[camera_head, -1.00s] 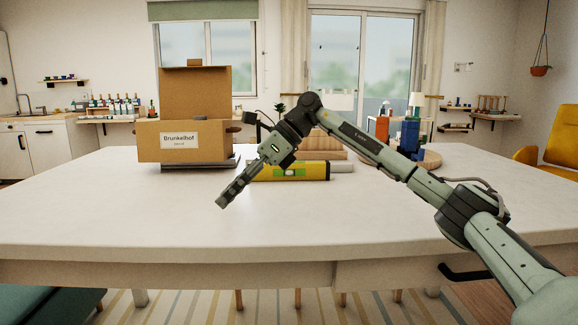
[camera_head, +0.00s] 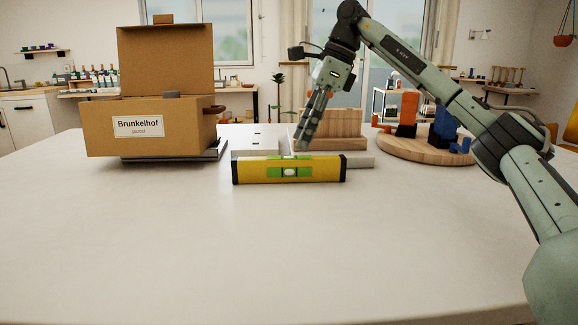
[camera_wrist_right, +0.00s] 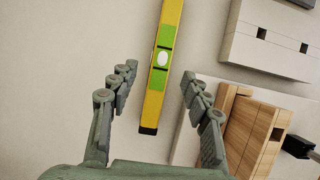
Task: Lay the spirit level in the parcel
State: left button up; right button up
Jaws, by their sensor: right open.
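The spirit level (camera_head: 262,170) is yellow with black ends and a green middle around a pale vial. It lies flat on the table, running left to right. It also shows in the right wrist view (camera_wrist_right: 154,95), between and beyond the fingers. The parcel (camera_head: 185,128) is an open cardboard box labelled "Brunkelhof" at the left, its lid flap standing up at the back. Its inside is hidden. My right gripper (camera_head: 303,140) is above and a little behind the level, fingers pointing down. In the wrist view the gripper (camera_wrist_right: 155,85) is open and empty. My left gripper is not in view.
The parcel rests on a dark flat base (camera_head: 205,153). Behind the level are a white block (camera_head: 255,140) and a wooden holder (camera_head: 345,125). A round wooden board (camera_head: 400,152) with orange and blue clamp-like items stands right. The front table (camera_head: 270,250) is clear.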

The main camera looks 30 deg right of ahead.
aim_at(290, 158)
jog(key=x, duration=0.7)
jog(key=shift+w+a+r, duration=0.1)
jog(key=shift+w+a, duration=0.05)
jog(key=shift+w, duration=0.05)
jog(key=shift+c, duration=0.6)
jog(key=shift+r, duration=0.1)
grip_shut()
